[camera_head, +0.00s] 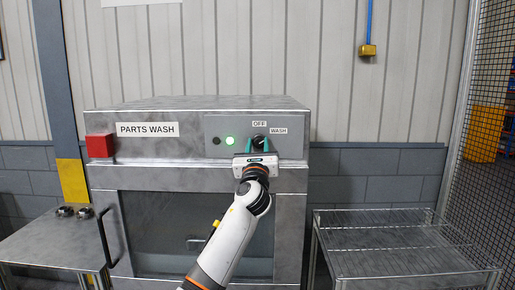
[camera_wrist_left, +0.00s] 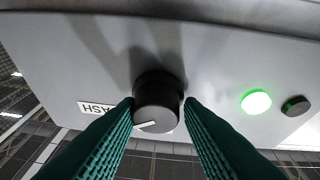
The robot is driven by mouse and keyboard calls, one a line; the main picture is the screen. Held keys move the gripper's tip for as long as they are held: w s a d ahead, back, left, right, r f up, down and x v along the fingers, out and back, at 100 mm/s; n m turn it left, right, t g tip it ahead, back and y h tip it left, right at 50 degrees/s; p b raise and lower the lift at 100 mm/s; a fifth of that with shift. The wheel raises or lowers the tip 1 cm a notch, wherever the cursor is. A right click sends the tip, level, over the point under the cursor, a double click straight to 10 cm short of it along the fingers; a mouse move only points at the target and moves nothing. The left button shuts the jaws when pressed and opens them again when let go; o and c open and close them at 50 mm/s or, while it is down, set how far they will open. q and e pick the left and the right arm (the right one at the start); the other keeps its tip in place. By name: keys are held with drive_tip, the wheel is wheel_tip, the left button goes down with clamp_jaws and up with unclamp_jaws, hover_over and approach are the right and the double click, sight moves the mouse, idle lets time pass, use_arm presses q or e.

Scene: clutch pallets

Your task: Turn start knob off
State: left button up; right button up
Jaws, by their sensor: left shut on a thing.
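The start knob (camera_wrist_left: 157,103) is round and black, on the grey panel of the parts washer. It also shows in the head view (camera_head: 259,141), below the OFF label (camera_head: 260,124) and left of the WASH label (camera_head: 278,131). My left gripper (camera_head: 262,146) is at the panel, its green fingers on both sides of the knob, shut on it. In the wrist view the fingers (camera_wrist_left: 158,112) flank the knob. A white pointer line shows on the knob's face, lying toward the side of the WASH label (camera_wrist_left: 97,108). My right gripper is out of view.
A green lit lamp (camera_head: 230,141) and a dark button (camera_head: 216,141) sit left of the knob. A red box (camera_head: 100,146) is on the washer's left front. The closed door has a handle (camera_head: 106,238). A wire shelf (camera_head: 395,242) stands right, a metal table (camera_head: 50,242) left.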

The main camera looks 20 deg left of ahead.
use_arm(q)
drive_tip(key=shift+d+f+n+y+b, duration=0.2)
drive_tip(key=shift+n+y+b, duration=0.2)
drive_tip(key=shift+n+b, duration=0.3)
drive_tip(key=n+y+b, duration=0.1)
drive_tip(key=n, duration=0.1)
drive_tip(key=n+g+y+b, duration=0.1)
drive_tip(key=n+b, duration=0.1)
drive_tip(key=shift+n, duration=0.4)
drive_tip(key=n+g+y+b, duration=0.1)
drive_tip(key=n, duration=0.1)
drive_tip(key=shift+d+r+n+y, duration=0.1)
drive_tip(key=shift+n+y, duration=0.2)
drive_tip(key=n+g+y+b, duration=0.1)
drive_tip(key=n, duration=0.2)
drive_tip(key=shift+r, duration=0.2)
drive_tip(key=shift+r+n+g+y, duration=0.15)
drive_tip(key=shift+n+g, duration=0.3)
drive_tip(key=shift+n, duration=0.55)
drive_tip(key=shift+f+n+g+y, duration=0.1)
drive_tip(key=shift+n+g+y, duration=0.25)
drive_tip(key=shift+n, duration=0.65)
drive_tip(key=shift+r, duration=0.1)
drive_tip(key=shift+r+n, duration=0.1)
drive_tip(key=shift+n, duration=0.3)
